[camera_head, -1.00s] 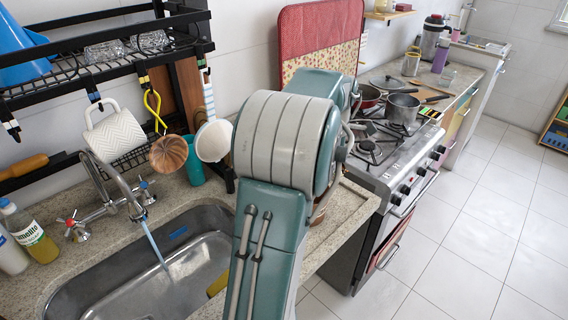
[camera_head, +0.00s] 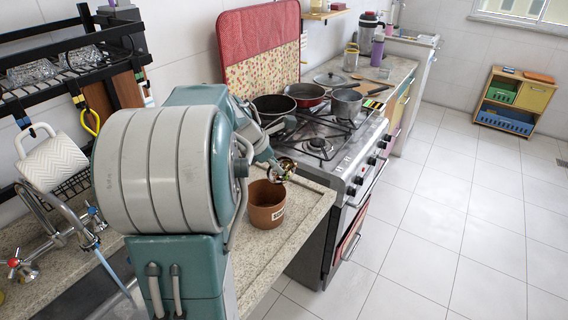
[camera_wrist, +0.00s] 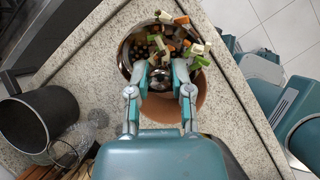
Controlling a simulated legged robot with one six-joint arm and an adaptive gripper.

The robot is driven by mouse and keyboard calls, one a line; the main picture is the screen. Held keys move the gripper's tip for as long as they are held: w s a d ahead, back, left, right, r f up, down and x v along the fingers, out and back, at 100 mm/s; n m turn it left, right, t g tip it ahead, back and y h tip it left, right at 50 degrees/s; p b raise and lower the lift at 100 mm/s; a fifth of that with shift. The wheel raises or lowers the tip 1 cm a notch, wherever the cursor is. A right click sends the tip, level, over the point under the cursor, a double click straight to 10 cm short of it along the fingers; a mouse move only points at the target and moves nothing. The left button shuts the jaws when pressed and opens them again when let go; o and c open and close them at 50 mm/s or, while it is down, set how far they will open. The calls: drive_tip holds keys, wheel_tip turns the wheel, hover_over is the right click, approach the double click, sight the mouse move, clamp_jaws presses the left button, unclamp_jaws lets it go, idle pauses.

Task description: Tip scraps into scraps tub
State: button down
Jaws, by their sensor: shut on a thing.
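My gripper (camera_wrist: 160,78) is shut on the near rim of a small metal bowl (camera_wrist: 125,55). The bowl holds scraps (camera_wrist: 165,42) of mixed green, white, orange and dark brown pieces, some of them at its right rim. In the head view the bowl (camera_head: 282,168) is small, tilted and partly hidden by my gripper. The brown scraps tub (camera_head: 266,208) with a white label stands on the counter, just below and left of the bowl. In the wrist view the tub (camera_wrist: 190,108) shows under the bowl and my fingers. Its inside is mostly hidden.
The counter (camera_head: 300,215) is bare around the tub and ends at its right edge. The stove (camera_head: 335,150) with pans stands behind. A dark pot (camera_wrist: 38,118) and glasses (camera_wrist: 82,133) are left in the wrist view. The sink and rack are at left.

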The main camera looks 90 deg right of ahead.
drive_tip(key=w+a+g+h, duration=0.3)
drive_tip(key=w+g+h, duration=0.3)
drive_tip(key=g, duration=0.9)
drive_tip(key=shift+f+h, duration=0.45)
drive_tip(key=shift+h, duration=0.65)
drive_tip(key=shift+w, duration=0.1)
drive_tip(key=t+y, duration=0.1)
drive_tip(key=t, duration=0.2)
drive_tip(key=r+t+y, duration=0.1)
drive_tip(key=t+y, duration=0.1)
drive_tip(key=t, duration=0.1)
drive_tip(key=shift+a+r, duration=0.1)
drive_tip(key=shift+y, duration=0.3)
